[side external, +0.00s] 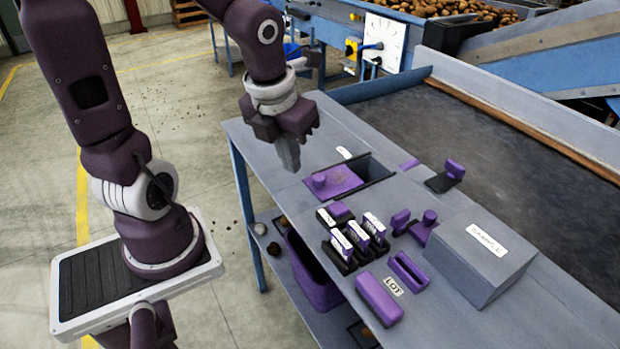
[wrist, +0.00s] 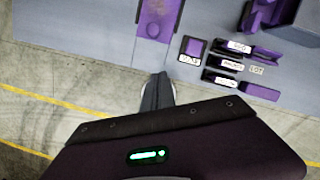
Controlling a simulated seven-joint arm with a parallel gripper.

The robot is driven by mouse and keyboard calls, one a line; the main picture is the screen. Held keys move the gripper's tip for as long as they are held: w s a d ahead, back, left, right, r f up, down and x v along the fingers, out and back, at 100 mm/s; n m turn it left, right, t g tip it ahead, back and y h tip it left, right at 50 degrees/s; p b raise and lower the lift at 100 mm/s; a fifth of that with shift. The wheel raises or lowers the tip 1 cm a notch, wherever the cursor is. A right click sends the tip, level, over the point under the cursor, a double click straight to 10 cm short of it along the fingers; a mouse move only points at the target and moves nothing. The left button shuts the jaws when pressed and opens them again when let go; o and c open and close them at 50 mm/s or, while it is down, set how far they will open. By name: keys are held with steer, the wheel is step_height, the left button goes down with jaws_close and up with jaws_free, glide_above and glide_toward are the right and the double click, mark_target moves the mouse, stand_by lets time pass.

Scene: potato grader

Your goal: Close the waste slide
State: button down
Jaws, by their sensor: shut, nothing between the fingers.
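The waste slide (side external: 335,182) is a flat purple plate with a round knob, set in the grey bench top. A dark opening (side external: 376,168) shows beside it on the right, so the slide does not cover the whole hole. In the wrist view the slide (wrist: 160,14) is at the top edge, partly cut off. My gripper (side external: 288,158) is shut and empty, pointing down above the bench's left edge, left of the slide and apart from it. Its fingers (wrist: 157,92) also show in the wrist view, over the floor just off the bench edge.
Several purple and black labelled holders (side external: 350,240) stand in front of the slide. A grey sample box (side external: 478,258), a purple block (side external: 379,298) and a slotted purple piece (side external: 407,269) lie farther right. A purple bin (side external: 312,275) sits below the bench. The bench left of the slide is clear.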

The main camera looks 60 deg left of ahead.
mark_target(316, 191)
steer(key=x, duration=0.9)
steer(key=shift+d, duration=0.15)
steer(key=w, duration=0.1)
steer(key=a, duration=0.1)
steer(key=w, duration=0.1)
steer(key=shift+w+a+f, duration=0.25)
steer(key=shift+w+f, duration=0.05)
steer(key=shift+w, duration=0.05)
steer(key=shift+w+a, duration=0.25)
steer(key=shift+w, duration=0.25)
steer(key=shift+w, duration=0.45)
steer(key=w, duration=0.9)
steer(key=shift+r, duration=0.1)
